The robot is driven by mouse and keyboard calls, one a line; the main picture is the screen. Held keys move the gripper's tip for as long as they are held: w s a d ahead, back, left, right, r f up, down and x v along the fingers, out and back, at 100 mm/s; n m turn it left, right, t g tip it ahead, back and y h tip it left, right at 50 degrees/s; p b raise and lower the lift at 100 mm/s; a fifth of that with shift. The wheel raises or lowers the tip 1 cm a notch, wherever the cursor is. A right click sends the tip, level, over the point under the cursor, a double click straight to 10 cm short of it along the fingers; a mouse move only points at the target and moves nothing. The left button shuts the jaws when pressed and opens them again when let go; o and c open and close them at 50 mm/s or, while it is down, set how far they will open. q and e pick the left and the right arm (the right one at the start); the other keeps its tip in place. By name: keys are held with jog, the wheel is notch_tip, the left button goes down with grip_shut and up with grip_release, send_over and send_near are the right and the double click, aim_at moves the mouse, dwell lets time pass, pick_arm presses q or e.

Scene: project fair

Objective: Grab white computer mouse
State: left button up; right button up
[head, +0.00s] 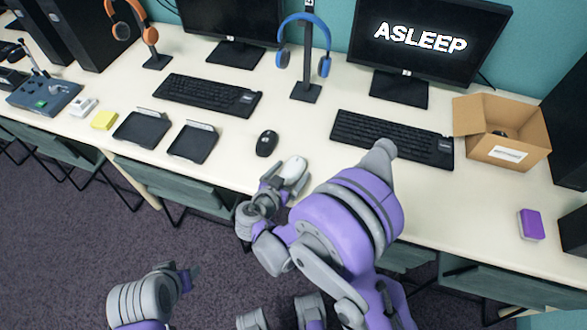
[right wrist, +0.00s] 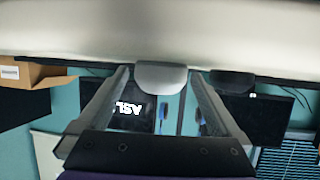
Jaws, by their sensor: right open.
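The white computer mouse (head: 293,169) lies on the desk near its front edge, in the middle of the head view. My right gripper (head: 274,183) is open beside it, low at the desk edge. In the right wrist view, which looks upside down, the white mouse (right wrist: 161,76) sits between the tips of the two open fingers. I cannot tell whether either finger touches it. My left gripper (head: 190,276) is below the desk edge, over the carpet; its jaws are too unclear to read.
A black mouse (head: 267,143) lies just left of the white one. Keyboards (head: 392,138) (head: 208,95) and a headphone stand (head: 306,92) are behind. Two black trays (head: 193,142) (head: 142,129) lie left. An open cardboard box (head: 505,140) and a purple block (head: 531,224) are right.

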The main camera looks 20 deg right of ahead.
jog(key=shift+w+d+f, duration=0.1)
jog(key=shift+w+d, duration=0.05)
jog(key=shift+w, duration=0.05)
jog(key=c, duration=1.3)
